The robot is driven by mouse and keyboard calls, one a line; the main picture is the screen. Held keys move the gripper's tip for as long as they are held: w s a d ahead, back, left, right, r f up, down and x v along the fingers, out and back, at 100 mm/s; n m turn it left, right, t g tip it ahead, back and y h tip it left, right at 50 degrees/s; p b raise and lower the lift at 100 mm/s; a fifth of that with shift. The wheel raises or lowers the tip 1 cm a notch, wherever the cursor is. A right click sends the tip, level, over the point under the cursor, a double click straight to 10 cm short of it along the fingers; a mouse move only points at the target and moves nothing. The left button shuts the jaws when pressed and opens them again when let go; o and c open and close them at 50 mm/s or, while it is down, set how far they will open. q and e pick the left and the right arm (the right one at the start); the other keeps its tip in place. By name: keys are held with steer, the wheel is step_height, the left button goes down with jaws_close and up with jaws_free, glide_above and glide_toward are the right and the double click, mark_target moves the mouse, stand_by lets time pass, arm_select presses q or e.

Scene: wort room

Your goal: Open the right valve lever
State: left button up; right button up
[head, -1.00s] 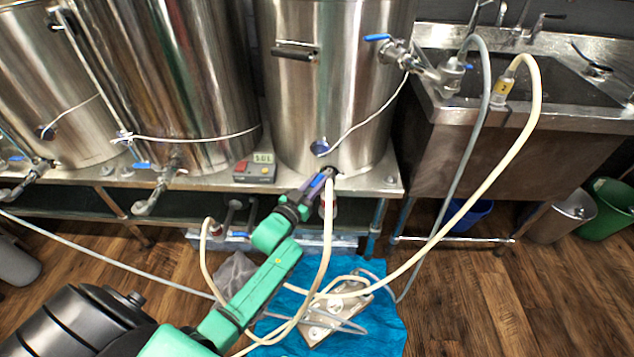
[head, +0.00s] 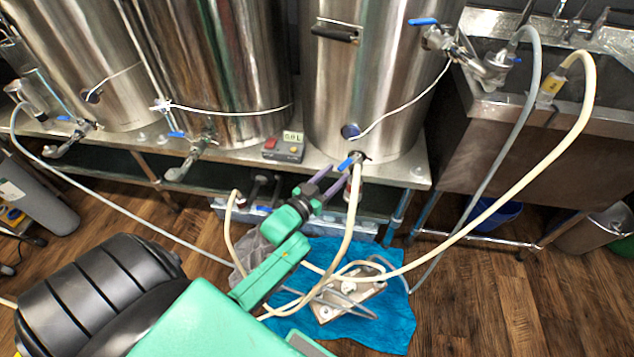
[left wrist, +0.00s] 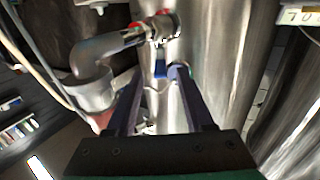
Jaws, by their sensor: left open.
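The rightmost kettle (head: 366,90) has a low outlet valve with a blue lever (head: 346,164), which points left and slightly down from the valve. A cream hose (head: 352,215) hangs from this outlet. My left gripper (head: 336,176) is open, its purple fingers just in front of and below the lever. In the left wrist view, the blue lever (left wrist: 160,68) shows between the two fingertips (left wrist: 158,76), and the valve body (left wrist: 160,27) with a red ring is beyond. I cannot tell whether a finger touches the lever. My right gripper is not in view.
A control box (head: 284,148) sits on the steel bench left of the valve. Another blue lever (head: 423,21) is higher on the same kettle. Hoses and a metal plate (head: 340,300) lie on a blue cloth (head: 390,322) below. A sink (head: 560,120) stands right.

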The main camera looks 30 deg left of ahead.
arm_select(q)
steer(key=s+a, duration=0.1)
steer(key=s, duration=0.8)
steer(key=shift+s+a+p, duration=0.15)
steer(key=shift+s+p, duration=0.15)
steer(key=shift+p, duration=0.15)
steer(key=c, duration=0.5)
steer(key=shift+w+a+n+h+b, duration=0.2)
steer(key=shift+n+h+b, duration=0.1)
steer(key=shift+n, duration=0.2)
jaws_close()
steer(key=w+a+n+g+h+b, duration=0.1)
steer(key=w+a+n+h+b, duration=0.25)
steer(key=a+n, duration=0.8)
steer(key=w+d+n+b, duration=0.2)
steer(key=w+d, duration=0.6)
steer(key=d, duration=0.2)
steer(key=shift+w+d+r+n, duration=0.15)
steer(key=shift+w+d+n, duration=0.1)
steer(key=shift+w+n, duration=0.1)
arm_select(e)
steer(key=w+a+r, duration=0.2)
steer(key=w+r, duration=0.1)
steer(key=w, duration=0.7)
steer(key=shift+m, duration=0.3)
